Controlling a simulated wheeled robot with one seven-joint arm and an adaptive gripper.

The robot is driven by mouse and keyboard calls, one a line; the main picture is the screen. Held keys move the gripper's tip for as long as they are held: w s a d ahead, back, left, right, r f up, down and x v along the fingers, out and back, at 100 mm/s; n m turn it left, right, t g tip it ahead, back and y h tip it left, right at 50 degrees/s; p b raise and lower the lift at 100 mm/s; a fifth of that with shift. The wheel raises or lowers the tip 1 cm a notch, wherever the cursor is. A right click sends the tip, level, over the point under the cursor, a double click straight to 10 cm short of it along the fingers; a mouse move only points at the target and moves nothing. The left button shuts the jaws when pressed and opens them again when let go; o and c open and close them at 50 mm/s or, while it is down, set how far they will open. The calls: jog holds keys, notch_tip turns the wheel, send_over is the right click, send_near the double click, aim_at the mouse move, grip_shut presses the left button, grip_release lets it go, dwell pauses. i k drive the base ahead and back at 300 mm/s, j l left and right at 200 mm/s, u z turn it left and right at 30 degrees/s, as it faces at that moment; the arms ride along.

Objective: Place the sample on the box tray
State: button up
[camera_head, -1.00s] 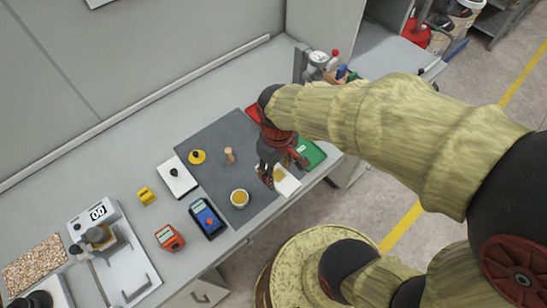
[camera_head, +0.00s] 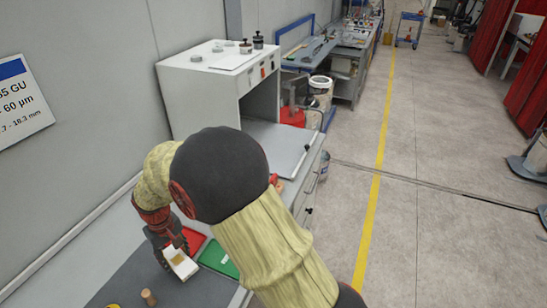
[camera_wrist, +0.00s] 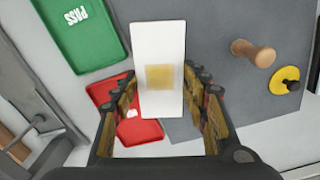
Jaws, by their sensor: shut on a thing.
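The sample is a flat white plate with a yellow-brown square on it. In the wrist view the sample (camera_wrist: 162,40) stands between the fingers of my gripper (camera_wrist: 165,98), which is shut on it. In the head view my gripper (camera_head: 168,246) holds the sample (camera_head: 183,266) above the grey mat, near the red and green trays. A large white box (camera_head: 209,96) with an open front stands farther back on the bench. A flat grey tray-like surface (camera_head: 285,150) extends at its open front. My arm hides part of the box and bench.
A green tray (camera_wrist: 80,45) marked PASS and a red tray (camera_wrist: 138,131) lie close by. A wooden-handled tool (camera_wrist: 255,53) and a yellow disc with a black knob (camera_wrist: 284,83) rest on the grey mat (camera_wrist: 225,90). Jars stand on the box top.

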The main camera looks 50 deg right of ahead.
aim_at(288, 142)
jog(key=l+z, duration=0.65)
jog(key=z, duration=0.2)
jog(key=l+z, duration=0.4)
jog(key=i+l+z, duration=0.1)
jog(key=z, duration=0.35)
jog(key=i+l+z, duration=0.15)
jog(key=l+z, duration=0.25)
jog(key=i+l+u, duration=0.2)
jog(key=u, duration=0.3)
jog(key=i+l+u, duration=0.3)
jog(key=u, duration=0.2)
